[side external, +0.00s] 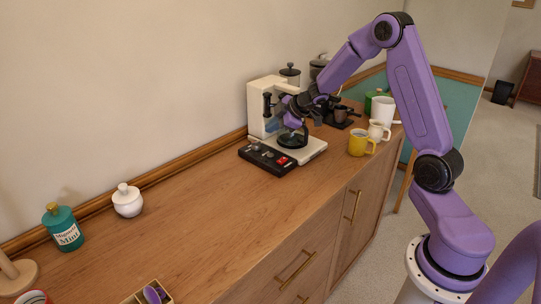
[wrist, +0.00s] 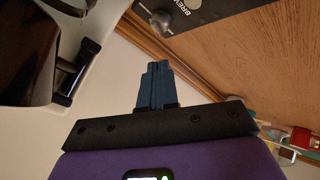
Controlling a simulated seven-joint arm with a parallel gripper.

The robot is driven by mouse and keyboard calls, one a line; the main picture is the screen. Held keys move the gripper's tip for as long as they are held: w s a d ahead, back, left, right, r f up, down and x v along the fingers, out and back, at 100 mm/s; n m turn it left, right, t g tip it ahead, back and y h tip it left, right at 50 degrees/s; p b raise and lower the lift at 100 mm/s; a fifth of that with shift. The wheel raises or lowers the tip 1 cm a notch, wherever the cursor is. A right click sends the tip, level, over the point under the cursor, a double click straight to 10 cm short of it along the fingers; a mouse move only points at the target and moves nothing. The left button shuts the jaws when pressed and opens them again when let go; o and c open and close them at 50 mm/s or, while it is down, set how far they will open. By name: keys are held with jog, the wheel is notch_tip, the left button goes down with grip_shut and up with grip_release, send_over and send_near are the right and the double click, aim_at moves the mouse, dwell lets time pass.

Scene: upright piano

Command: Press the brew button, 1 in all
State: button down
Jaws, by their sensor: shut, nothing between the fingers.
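A black control panel (side external: 268,160) lies on the counter in front of the white coffee machine (side external: 262,104). A red button (side external: 283,161) shows near its right end; the labels are too small to read in the side view. In the wrist view the panel (wrist: 212,12) is at the top edge, with a grey metal knob (wrist: 180,7) and partly cut-off lettering that looks like "BREW". My gripper (side external: 271,127) is beside the coffee machine, above the panel and apart from it. In the wrist view its blue fingers (wrist: 158,66) are together and empty.
A glass carafe (side external: 293,139) stands on the machine's base just right of my gripper. A yellow mug (side external: 359,143) and white cups are further right. A white lidded jar (side external: 127,200) and a teal tin (side external: 63,228) are left. The counter's middle (side external: 220,225) is clear.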

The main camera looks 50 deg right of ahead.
aim_at(273, 156)
jog(key=shift+f, duration=3.45)
jog(key=shift+f, duration=0.1)
jog(key=shift+f, duration=0.3)
jog(key=shift+f, duration=0.35)
dwell(0.4)
jog(key=shift+r, duration=0.8)
jog(key=shift+r, duration=2.5)
